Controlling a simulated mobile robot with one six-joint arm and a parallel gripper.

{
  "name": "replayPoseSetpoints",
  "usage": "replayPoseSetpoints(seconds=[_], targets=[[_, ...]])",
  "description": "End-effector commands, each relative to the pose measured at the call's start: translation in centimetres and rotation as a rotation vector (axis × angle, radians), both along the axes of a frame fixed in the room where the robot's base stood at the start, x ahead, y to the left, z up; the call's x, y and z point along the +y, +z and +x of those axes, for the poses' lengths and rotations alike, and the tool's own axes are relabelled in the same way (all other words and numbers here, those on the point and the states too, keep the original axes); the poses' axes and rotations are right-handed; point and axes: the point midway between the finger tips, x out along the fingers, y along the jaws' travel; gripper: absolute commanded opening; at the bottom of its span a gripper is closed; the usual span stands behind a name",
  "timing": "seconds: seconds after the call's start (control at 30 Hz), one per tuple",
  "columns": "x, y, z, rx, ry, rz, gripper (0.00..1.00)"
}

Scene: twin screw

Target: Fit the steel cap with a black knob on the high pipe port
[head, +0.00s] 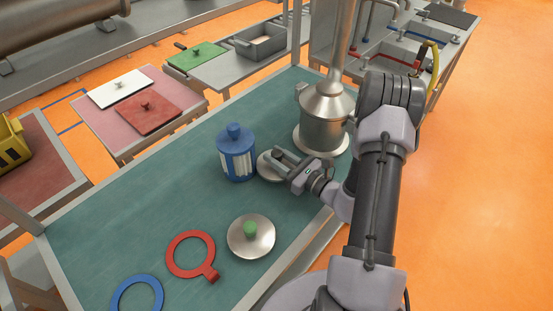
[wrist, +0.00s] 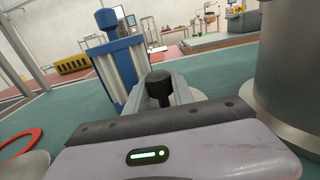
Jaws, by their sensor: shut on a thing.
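The steel cap (head: 264,167) with a black knob is on or just above the green bench top, right beside the blue canister. My gripper (head: 279,157) is shut on its black knob, which shows between the two fingers in the wrist view (wrist: 159,88). The fingers and hand cover part of the cap, so I cannot tell whether it is lifted. A steel vessel (head: 324,128) with a cone top and tall pipe stands behind my gripper. A short stub (head: 300,90) juts from its upper left; I cannot tell if this is the high port.
The blue-and-white canister (head: 237,158) stands close left of my gripper. A steel cap with a green knob (head: 251,237), a red ring (head: 190,243) and a blue ring (head: 138,292) lie nearer. The bench (head: 110,215) is clear at left.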

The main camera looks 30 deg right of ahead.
Motion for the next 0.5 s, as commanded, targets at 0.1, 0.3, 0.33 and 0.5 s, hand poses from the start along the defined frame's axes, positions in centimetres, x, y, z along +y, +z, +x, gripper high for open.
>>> replayPoseSetpoints(seconds=[0.1,0.3,0.33,0.5], targets=[[0.0,2.4,0.0,-0.003,0.0,-0.001,0.0],[-0.6,2.6,-3.9,0.002,-0.006,0.002,0.0],[-0.7,2.7,-4.7,0.002,-0.006,0.003,0.0],[-1.1,3.2,-9.4,0.001,-0.008,0.003,0.0]])
